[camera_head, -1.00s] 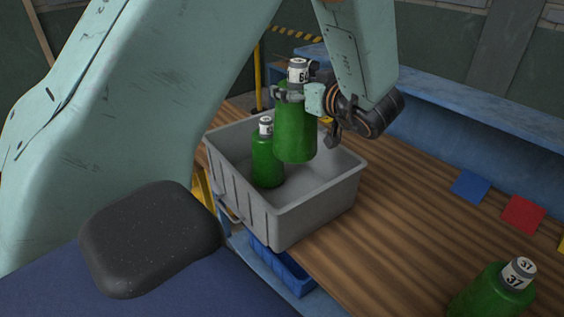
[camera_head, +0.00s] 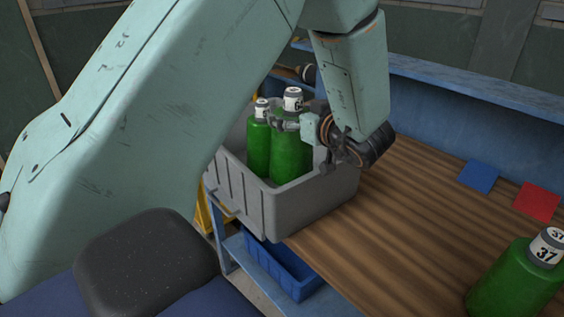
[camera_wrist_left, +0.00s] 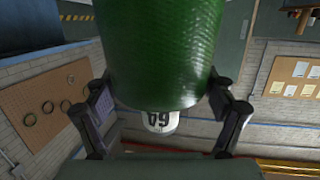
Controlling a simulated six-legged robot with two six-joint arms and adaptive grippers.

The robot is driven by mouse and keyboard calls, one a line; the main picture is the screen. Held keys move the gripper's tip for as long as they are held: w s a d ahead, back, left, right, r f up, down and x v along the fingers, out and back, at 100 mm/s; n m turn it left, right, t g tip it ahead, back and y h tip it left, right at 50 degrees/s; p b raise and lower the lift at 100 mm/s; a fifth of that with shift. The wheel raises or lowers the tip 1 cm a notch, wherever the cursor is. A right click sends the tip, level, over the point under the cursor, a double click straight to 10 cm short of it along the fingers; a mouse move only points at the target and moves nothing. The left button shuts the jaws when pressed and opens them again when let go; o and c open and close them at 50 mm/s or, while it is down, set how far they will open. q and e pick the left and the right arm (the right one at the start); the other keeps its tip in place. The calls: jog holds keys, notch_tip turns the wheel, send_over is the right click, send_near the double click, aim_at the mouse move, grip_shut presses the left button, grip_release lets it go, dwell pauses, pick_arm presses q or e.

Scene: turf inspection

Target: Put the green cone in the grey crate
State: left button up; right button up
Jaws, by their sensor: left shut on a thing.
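My left gripper (camera_head: 290,122) is shut on a green cone (camera_head: 290,155) with a white-labelled top. The cone is upright and its lower part is inside the grey crate (camera_head: 310,207). The near rim hides its base, so I cannot tell whether it touches the crate floor. It fills the top middle of the left wrist view (camera_wrist_left: 162,50), between the two fingers. A second green cone (camera_head: 258,148) stands in the crate just left of the held one. A third green cone (camera_head: 512,280), marked 37, stands on the table at the lower right. My right gripper is not in view.
The crate stands at the left end of the brown striped table (camera_head: 410,215). A blue card (camera_head: 478,176) and a red card (camera_head: 537,202) lie near the back edge. A blue bin (camera_head: 283,268) is below the table. The table's middle is clear.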

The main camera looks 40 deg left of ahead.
aim_at(305, 155)
pick_arm(q)
notch_tip(305, 155, down, 6)
jog(key=shift+w+a+b, duration=0.1)
jog(key=shift+w+b, duration=0.05)
jog(key=shift+b, duration=0.35)
notch_tip(305, 155, down, 3)
jog(key=shift+w+r, duration=0.1)
jog(key=shift+w, duration=0.05)
jog(key=shift+w+a, duration=0.1)
jog(key=o, duration=1.5)
jog(key=shift+s, duration=0.2)
jog(key=shift+c, duration=0.2)
jog(key=shift+o, duration=1.1)
jog(key=shift+s, duration=0.1)
jog(key=shift+w, duration=0.2)
jog(key=v, duration=0.6)
jog(key=shift+d+r, duration=0.1)
jog(key=shift+d, duration=0.1)
jog(key=shift+s+d+r+p, duration=0.1)
jog(key=shift+s+d+p, duration=0.25)
jog(key=shift+d, duration=0.25)
jog(key=shift+w, duration=0.1)
